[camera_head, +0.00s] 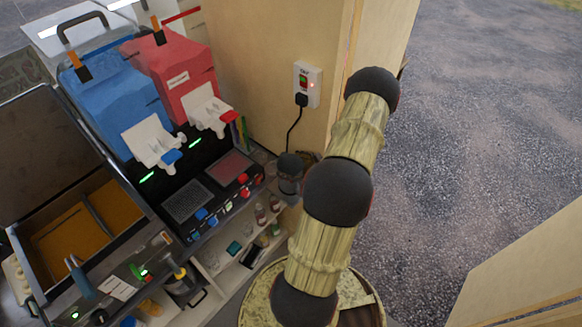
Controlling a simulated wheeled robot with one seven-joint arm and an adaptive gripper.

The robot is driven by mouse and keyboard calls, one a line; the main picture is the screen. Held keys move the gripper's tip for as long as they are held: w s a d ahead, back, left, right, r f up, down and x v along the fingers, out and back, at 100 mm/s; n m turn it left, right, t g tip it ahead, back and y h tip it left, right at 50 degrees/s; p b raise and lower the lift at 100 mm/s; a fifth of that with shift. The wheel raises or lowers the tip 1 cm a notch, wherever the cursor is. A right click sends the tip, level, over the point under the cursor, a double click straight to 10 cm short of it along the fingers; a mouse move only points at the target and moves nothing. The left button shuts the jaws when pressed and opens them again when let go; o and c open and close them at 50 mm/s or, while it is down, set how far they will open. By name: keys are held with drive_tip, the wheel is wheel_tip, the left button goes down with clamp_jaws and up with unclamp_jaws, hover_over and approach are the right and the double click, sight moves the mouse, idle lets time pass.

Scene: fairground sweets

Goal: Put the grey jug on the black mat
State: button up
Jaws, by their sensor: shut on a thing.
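My arm rises from the bottom centre, and its far end is hidden behind its upper joint. My gripper does not show, nor does anything it may hold. I cannot make out a clear grey jug. A dark grey, black-topped vessel (289,180) stands at the right end of the counter, left of my arm; I cannot tell whether it is the jug. A small flat black piece (253,257) lies on the pale shelf below the drinks machine; I cannot tell whether it is the black mat.
Blue (115,105) and red (180,80) slush tanks stand at the back left. An open fryer-like box (85,235) is at left. Small bottles (261,215) stand on the shelf. A wooden wall with a socket (307,84) rises behind. Gravel ground (470,120) lies open at right.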

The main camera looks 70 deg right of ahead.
drive_tip(key=shift+f, duration=0.45)
drive_tip(key=shift+f, duration=0.2)
drive_tip(key=o, duration=1.6)
drive_tip(key=shift+r, duration=0.15)
drive_tip(key=shift+s+r, duration=0.15)
drive_tip(key=shift+s, duration=0.05)
drive_tip(key=v, duration=1.1)
drive_tip(key=shift+s+a, duration=0.15)
drive_tip(key=shift+s, duration=0.15)
